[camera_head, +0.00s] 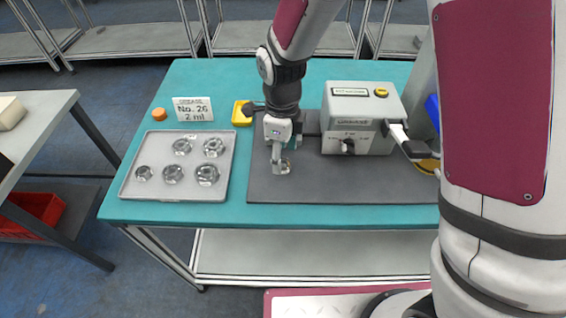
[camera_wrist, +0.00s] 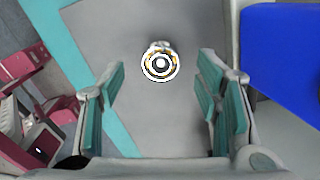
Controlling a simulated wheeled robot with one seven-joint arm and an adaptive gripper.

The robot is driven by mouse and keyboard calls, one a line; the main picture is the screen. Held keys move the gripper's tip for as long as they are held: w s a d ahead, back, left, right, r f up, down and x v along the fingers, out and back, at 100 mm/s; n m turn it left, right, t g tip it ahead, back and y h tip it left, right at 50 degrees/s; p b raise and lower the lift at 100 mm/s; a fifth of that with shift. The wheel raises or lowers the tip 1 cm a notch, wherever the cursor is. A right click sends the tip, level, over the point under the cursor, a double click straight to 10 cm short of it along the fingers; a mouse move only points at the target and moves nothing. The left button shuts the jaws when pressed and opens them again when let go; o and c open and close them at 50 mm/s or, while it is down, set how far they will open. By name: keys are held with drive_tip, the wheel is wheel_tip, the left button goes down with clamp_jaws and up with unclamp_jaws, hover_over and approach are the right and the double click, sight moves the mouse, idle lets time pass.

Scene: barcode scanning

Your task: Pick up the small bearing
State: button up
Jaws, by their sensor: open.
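My gripper (camera_head: 282,168) points down over the left part of the mat in the head view and largely hides the bearing there. In the wrist view the two teal-padded fingers of my gripper (camera_wrist: 162,88) stand wide apart, with nothing held between them.
A grey tray (camera_head: 128,188) with several metal parts stands on the left of the teal table (camera_head: 240,75). Behind it are a label sign (camera_head: 193,109) and an orange cap (camera_head: 159,114). A yellow item (camera_head: 240,118) and a grey machine (camera_head: 358,112) with a lever stand near my gripper.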

drive_tip(key=shift+f, duration=1.35)
drive_tip(key=c, duration=1.3)
drive_tip(key=shift+w+r, duration=0.1)
